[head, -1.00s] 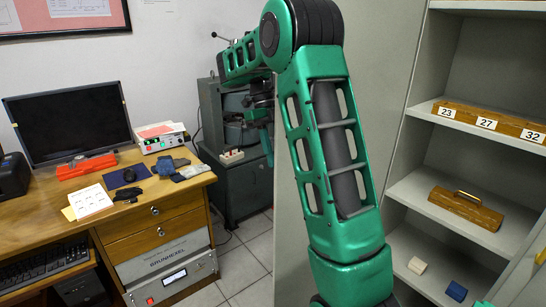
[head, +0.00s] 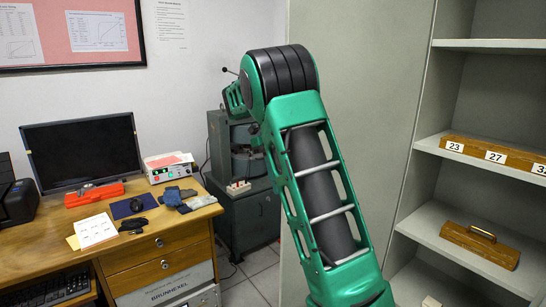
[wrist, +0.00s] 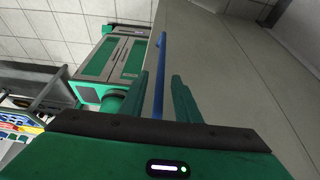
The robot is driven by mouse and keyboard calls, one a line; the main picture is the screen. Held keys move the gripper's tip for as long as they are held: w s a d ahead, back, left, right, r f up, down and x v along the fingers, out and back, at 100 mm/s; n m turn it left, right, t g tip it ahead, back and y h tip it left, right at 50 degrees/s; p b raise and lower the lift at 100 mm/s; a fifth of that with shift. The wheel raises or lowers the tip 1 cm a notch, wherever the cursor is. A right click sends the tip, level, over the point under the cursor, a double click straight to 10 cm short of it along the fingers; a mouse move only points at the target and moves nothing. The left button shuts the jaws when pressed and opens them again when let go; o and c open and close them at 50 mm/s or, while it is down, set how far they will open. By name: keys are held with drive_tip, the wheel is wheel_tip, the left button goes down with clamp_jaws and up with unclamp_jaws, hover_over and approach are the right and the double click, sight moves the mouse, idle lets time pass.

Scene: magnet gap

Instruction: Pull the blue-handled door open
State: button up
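In the wrist view, the blue handle (wrist: 161,60) is a slim upright bar at the left edge of a pale grey door panel (wrist: 215,75). My gripper (wrist: 160,77) has its two green fingers apart, one on each side of the bar. Gaps show between the bar and both fingers, so it is not clamped. In the head view, a broad grey panel (head: 375,110) stands beside an open shelf unit; I cannot tell for certain that it is the same door. My green arm crosses in front of it. The handle and my gripper are hidden there.
A wooden desk (head: 165,225) with a monitor (head: 82,152) stands at left. A dark grey machine (head: 245,205) stands behind my arm. Some tiled floor (head: 262,262) is free.

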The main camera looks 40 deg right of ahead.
drive_tip(key=v, duration=0.8)
drive_tip(key=shift+r, duration=0.15)
drive_tip(key=shift+w, duration=0.2)
idle(0.5)
